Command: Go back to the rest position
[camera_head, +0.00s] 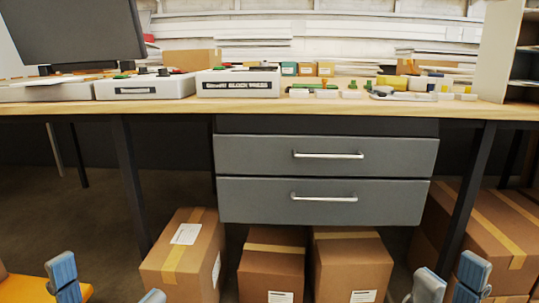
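My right gripper (450,281) is at the bottom right edge, with its two blue-grey fingertips apart and nothing between them. My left gripper (108,287) is at the bottom left edge, its fingertips wide apart and nothing seen between them. Both are low in the picture, in front of and below the wooden worktop (330,107), and appear clear of it. Most of both grippers and arms is cut off by the lower edge. No laminator can be made out for sure.
Two grey drawers (250,155) hang shut under the worktop. Cardboard boxes (350,255) stand on the floor beneath. An orange surface (20,290) is at bottom left.

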